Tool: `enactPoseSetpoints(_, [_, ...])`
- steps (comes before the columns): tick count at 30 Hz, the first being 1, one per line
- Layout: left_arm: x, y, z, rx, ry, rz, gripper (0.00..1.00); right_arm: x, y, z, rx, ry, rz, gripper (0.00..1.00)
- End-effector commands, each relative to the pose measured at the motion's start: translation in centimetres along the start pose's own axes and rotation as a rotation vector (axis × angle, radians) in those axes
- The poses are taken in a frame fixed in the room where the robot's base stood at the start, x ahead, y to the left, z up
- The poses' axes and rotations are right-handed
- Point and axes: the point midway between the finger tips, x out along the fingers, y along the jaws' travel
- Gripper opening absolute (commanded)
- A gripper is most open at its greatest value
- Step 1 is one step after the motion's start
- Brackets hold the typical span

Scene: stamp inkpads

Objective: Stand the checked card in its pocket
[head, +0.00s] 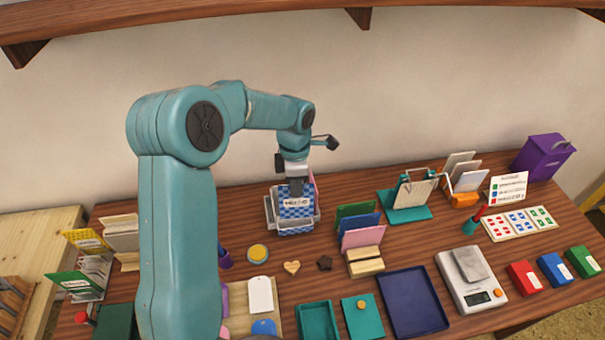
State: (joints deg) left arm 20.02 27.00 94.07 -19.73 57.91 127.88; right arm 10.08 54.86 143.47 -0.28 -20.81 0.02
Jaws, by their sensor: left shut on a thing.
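The blue-and-white checked card (291,213) stands upright, with a white label across it, at a light wire-like pocket holder (272,222) towards the back middle of the table. My left gripper (295,190) points down from above and is shut on the card's top edge. The card's lower part is at the holder; I cannot tell how deep it sits. A pinkish card (314,185) shows just behind it on the right. My right gripper is not in view.
Right of the holder stand green, blue and pink cards (360,237) in a wooden block. A teal stand (405,214) is further right. Yellow tin (257,254), wooden heart (292,267) and dark piece (324,263) lie in front. A shelf (200,17) runs above.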

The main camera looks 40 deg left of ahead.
Motion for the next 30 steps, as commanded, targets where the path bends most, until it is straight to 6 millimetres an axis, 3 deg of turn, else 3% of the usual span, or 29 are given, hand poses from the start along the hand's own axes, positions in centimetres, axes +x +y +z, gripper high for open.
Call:
enactPoseSetpoints(5, [-0.1,0.0,-0.9,-0.080,-0.007,-0.003,0.00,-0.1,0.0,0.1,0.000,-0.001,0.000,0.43])
enactPoseSetpoints(20, [0.0,-0.1,-1.1,-0.078,-0.007,-0.003,0.00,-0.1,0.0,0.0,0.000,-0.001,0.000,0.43])
enactPoseSetpoints(30, [2.8,0.2,-1.0,-0.078,-0.006,-0.003,0.00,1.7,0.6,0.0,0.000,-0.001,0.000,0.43])
